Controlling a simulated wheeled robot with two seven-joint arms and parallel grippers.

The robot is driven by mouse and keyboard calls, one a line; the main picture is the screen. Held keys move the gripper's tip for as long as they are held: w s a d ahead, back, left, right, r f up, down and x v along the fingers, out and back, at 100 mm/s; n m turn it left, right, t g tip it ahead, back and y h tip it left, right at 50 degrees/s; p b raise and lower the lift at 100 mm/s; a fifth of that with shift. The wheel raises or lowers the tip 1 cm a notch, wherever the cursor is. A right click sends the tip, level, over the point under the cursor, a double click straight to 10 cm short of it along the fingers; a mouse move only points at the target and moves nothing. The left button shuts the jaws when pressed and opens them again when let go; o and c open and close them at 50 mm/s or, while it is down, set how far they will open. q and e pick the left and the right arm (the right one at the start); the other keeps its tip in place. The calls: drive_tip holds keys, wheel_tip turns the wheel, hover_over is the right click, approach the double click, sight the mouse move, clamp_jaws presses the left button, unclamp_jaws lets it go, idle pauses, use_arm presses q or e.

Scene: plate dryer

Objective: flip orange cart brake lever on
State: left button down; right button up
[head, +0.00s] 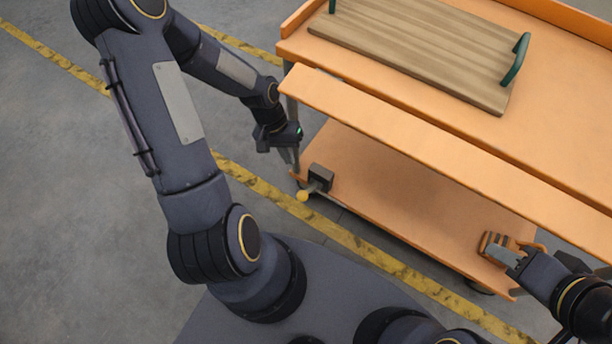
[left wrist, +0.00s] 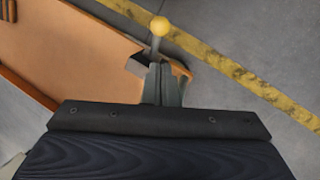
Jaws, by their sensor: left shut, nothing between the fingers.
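The orange cart (head: 400,200) stands at the right of the head view. Its brake lever is a short dark rod with a yellow ball knob (head: 302,196), coming from a dark block (head: 320,178) at the lower shelf's near left corner. The knob also shows in the left wrist view (left wrist: 159,26), just beyond the fingertips. My left gripper (head: 294,166) is shut and empty, its fingers pointing down beside the block; I cannot tell whether they touch it. My right gripper (head: 497,248) is at the lower shelf's right end; its fingertips are partly unclear against the cart.
A wooden board (head: 420,50) with green handles lies on the cart's top. An orange ledge (head: 430,130) overhangs the lower shelf. Yellow floor lines (head: 262,192) run across the grey floor. Floor to the left of the cart is clear.

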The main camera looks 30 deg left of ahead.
sight(309, 190)
use_arm(q)
drive_tip(key=shift+w+d+f, duration=0.1)
drive_tip(key=shift+w+f, duration=0.15)
drive_tip(key=shift+f, duration=0.6)
use_arm(e)
drive_tip(key=shift+w+f, duration=0.25)
